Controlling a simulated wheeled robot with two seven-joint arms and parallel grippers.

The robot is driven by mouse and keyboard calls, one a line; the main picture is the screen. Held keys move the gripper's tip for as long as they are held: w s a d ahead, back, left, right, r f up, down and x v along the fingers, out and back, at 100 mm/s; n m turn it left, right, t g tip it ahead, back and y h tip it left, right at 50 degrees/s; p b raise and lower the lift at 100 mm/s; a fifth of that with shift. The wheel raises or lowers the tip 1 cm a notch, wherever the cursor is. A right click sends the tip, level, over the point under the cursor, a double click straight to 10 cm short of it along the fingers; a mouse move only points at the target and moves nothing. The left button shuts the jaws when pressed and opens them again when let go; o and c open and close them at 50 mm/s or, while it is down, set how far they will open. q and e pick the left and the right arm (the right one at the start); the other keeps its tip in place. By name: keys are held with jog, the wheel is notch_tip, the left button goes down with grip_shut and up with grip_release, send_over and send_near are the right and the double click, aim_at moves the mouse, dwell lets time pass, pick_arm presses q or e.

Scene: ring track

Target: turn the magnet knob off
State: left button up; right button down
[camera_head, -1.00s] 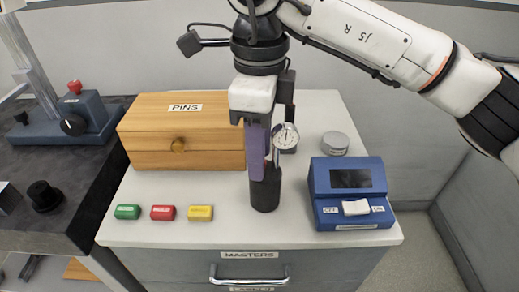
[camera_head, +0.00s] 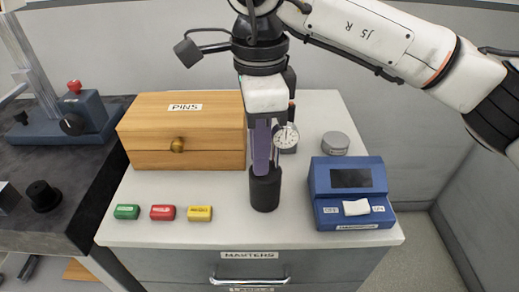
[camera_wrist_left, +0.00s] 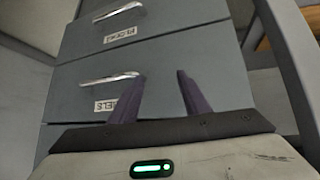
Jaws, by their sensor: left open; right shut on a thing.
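A black cylinder (camera_head: 265,192) stands upright on the cabinet top, with a white-faced dial gauge (camera_head: 286,137) just above and behind it. My right gripper (camera_head: 262,170) points down, its purple fingers shut at the top of the cylinder. They appear to be on the magnet knob there, which the fingers hide. My left gripper (camera_wrist_left: 155,78) is open and empty in the left wrist view, in front of the cabinet's drawers; it is outside the head view.
A wooden PINS box (camera_head: 182,130) is left of the cylinder. A blue switch box (camera_head: 350,193) and grey puck (camera_head: 335,144) are right. A blue stand base (camera_head: 85,118) sits on the dark left bench.

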jog(key=shift+n, duration=0.4)
jog(key=c, duration=1.7)
grip_release()
jog(key=shift+o, duration=0.2)
jog(key=shift+r, duration=0.1)
notch_tip(320, 180, up, 10)
jog(key=shift+p, duration=0.3)
jog(key=shift+r, duration=0.1)
